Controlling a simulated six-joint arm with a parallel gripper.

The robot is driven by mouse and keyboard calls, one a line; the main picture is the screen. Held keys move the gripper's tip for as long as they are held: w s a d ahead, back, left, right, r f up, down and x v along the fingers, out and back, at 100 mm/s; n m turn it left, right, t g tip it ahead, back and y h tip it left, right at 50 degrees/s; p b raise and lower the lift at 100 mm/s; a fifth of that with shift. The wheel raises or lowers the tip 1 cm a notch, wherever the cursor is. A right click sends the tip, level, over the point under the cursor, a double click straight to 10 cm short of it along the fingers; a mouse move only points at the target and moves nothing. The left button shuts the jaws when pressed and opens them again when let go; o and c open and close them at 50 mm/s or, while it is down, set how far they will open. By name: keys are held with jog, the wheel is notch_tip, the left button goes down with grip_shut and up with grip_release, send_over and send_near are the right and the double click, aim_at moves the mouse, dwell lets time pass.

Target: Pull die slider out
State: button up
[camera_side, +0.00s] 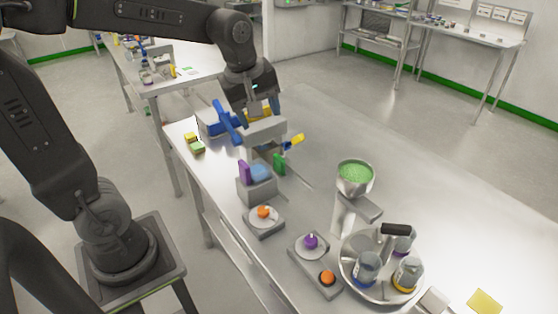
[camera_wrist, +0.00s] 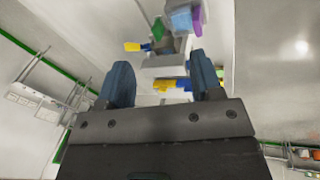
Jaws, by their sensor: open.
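A grey press-like block (camera_side: 265,130) stands on the steel bench under my gripper. A yellow tab with a blue part (camera_side: 293,142) sticks out from its right side and also shows in the wrist view (camera_wrist: 132,47). A yellow and blue piece (camera_wrist: 172,85) shows at the near face of the block, between my fingers in the picture. I cannot tell which of these is the die slider. My gripper (camera_wrist: 162,82) is open, with its two blue fingers apart on either side of that piece. It also shows in the side view (camera_side: 258,106). No contact is visible.
A large blue handle (camera_side: 226,122) stands left of my gripper. A grey block with purple and blue parts (camera_side: 257,188) and a green piece (camera_side: 279,164) are nearby. Button boxes (camera_side: 263,221), a green-filled funnel (camera_side: 355,174) and a round tray of jars (camera_side: 350,277) stand nearer the camera.

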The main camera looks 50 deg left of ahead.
jog(key=w+a+f+n+g, duration=0.2)
jog(key=w+a+f+n, duration=0.45)
jog(key=w+n, duration=0.4)
jog(key=n+g, duration=0.1)
jog(key=n, duration=0.9)
send_over(279, 157)
notch_tip(279, 157, down, 7)
jog(key=shift+h, duration=0.3)
notch_tip(279, 157, down, 13)
